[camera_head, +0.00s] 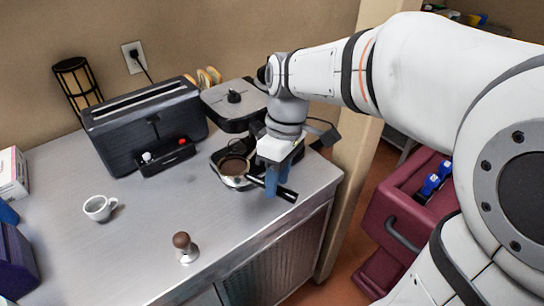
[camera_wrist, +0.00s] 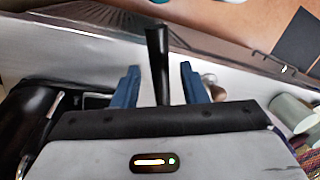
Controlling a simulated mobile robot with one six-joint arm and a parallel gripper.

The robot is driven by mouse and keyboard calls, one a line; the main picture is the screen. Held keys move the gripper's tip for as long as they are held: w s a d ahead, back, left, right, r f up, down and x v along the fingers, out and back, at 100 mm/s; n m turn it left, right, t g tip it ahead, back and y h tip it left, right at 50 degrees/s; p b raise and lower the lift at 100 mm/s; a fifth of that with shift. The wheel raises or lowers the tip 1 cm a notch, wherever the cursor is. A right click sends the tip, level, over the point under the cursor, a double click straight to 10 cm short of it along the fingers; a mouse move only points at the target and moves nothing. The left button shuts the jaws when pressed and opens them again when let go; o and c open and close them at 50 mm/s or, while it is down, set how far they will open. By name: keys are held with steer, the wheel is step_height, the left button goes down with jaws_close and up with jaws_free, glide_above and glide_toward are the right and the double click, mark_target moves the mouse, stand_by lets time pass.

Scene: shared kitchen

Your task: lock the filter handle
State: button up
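The filter holder (camera_head: 233,180) has a round metal basket filled with brown grounds. It sits at the front of the coffee machine (camera_head: 232,100), low near the drip tray and apart from the machine's upper head. Its black filter handle (camera_head: 283,192) points right and toward the counter's front edge. My gripper (camera_head: 275,182) is over the handle, with blue fingers pointing down. In the wrist view, the handle (camera_wrist: 157,65) stands between the two fingers of my gripper (camera_wrist: 159,85), with a gap visible on each side. The fingers are apart. My wrist hides part of the machine's right side.
A tamper (camera_head: 184,247) stands near the counter's front edge. A white cup (camera_head: 99,208) is at the left. A black toaster-like appliance (camera_head: 140,125) stands beside the machine. The middle of the counter (camera_head: 140,235) is clear. A red drawer unit (camera_head: 405,205) stands right of the counter.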

steer(key=shift+f, duration=0.4)
steer(key=shift+c, duration=0.5)
steer(key=shift+s, duration=0.1)
jaws_close()
steer(key=shift+a, duration=0.2)
steer(key=shift+d, duration=0.15)
